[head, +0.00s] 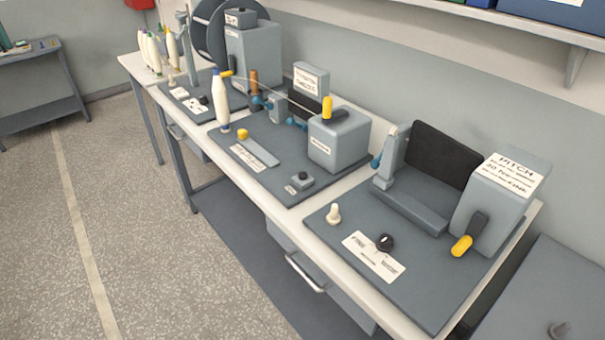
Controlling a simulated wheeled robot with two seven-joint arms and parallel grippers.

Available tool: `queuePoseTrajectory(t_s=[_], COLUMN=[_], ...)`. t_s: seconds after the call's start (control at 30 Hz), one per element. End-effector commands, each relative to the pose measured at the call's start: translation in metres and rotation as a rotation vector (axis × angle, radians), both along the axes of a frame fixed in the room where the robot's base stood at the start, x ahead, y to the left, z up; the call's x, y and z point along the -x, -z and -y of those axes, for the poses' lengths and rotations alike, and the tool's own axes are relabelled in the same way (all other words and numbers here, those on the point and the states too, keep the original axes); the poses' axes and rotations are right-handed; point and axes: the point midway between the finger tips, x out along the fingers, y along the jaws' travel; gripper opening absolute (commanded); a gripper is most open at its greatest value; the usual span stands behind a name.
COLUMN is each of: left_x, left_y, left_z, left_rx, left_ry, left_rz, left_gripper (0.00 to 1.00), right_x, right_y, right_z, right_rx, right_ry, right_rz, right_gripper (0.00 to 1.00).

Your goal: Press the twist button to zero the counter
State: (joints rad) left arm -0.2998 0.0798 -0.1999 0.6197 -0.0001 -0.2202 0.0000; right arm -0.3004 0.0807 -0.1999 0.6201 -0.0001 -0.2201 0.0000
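I cannot tell for certain which control is the twist button. On the right-hand plate (340,258) a black round knob (385,242) sits beside a white label card (372,258) with print too small to read surely. On the middle plate (225,148) a small grey box (299,183) carries a dark round button (303,176) and a small label. No counter display is clearly readable. Neither of my grippers shows in the head view.
A second housing (338,142) has another yellow-handled crank (327,107). A white bobbin (221,100) stands upright on the middle plate. A shelf (540,30) overhangs the back. The floor (150,240) in front is clear.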

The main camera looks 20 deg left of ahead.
Motion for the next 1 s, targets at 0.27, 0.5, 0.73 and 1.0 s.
queuePoseTrajectory(t_s=[0.27, 0.5, 0.73, 1.0], left_x=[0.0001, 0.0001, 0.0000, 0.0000], left_y=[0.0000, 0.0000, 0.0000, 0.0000], left_z=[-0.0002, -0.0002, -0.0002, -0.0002], left_rx=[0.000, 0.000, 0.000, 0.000], left_ry=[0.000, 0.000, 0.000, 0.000], left_rz=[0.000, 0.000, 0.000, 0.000], left_gripper=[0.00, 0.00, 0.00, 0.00], right_x=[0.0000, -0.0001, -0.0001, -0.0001], right_y=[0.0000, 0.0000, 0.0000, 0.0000], right_z=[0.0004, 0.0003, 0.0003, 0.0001], right_rx=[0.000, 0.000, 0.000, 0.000], right_ry=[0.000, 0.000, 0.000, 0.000], right_rz=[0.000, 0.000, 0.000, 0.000], right_gripper=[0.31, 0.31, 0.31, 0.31])
